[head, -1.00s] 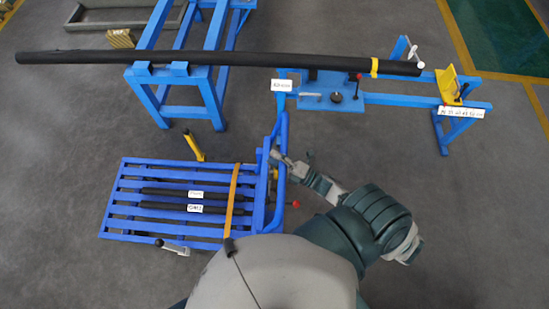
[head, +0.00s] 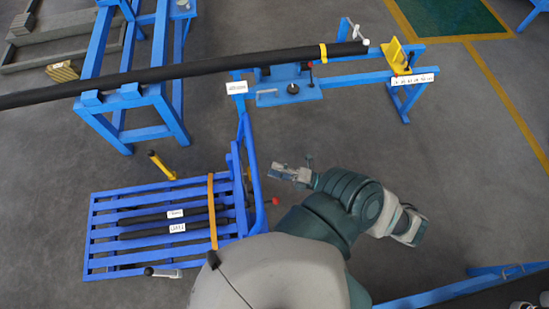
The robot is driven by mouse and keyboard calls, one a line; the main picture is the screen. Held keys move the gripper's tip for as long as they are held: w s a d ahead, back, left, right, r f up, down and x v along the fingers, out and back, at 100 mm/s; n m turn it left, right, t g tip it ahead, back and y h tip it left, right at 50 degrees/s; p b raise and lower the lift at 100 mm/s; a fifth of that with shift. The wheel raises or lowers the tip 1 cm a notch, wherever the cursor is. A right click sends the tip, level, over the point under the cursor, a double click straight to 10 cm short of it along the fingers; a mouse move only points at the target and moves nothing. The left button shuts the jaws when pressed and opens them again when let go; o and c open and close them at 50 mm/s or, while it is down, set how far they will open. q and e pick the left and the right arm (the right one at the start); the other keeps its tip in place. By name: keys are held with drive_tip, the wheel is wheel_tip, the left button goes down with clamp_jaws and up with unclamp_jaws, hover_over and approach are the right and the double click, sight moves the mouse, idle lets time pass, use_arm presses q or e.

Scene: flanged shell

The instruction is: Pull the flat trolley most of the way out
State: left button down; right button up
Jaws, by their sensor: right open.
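The flat trolley (head: 104,228) is a low blue slatted platform at lower left, with an upright blue push handle (head: 247,150) at its right end. Two black bars (head: 150,217) with white labels lie on it, and an orange strap (head: 212,205) crosses the deck. My right gripper (head: 274,171) is open and empty, just right of the handle with a gap of floor between them in the picture. My left gripper is not in view.
A long black pipe (head: 200,68) rests across a blue bench (head: 85,65) and a blue stand (head: 408,80) with a yellow bracket. A yellow post (head: 161,165) stands behind the trolley. Blue rails edge the lower right (head: 450,290). Floor to the right is clear.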

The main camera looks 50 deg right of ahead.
sight(254, 159)
drive_tip(key=w+d+b+v, duration=0.1)
drive_tip(key=b+v, duration=0.3)
drive_tip(key=v, duration=0.4)
drive_tip(key=p+x, duration=0.1)
drive_tip(key=x, duration=0.4)
drive_tip(key=p+x, duration=0.1)
drive_tip(key=x, duration=0.5)
drive_tip(key=r+p+x, duration=0.1)
drive_tip(key=x, duration=0.4)
drive_tip(key=shift+w+a+p, duration=0.1)
drive_tip(key=shift+w+p, duration=0.15)
drive_tip(key=shift+p, duration=0.1)
clamp_jaws()
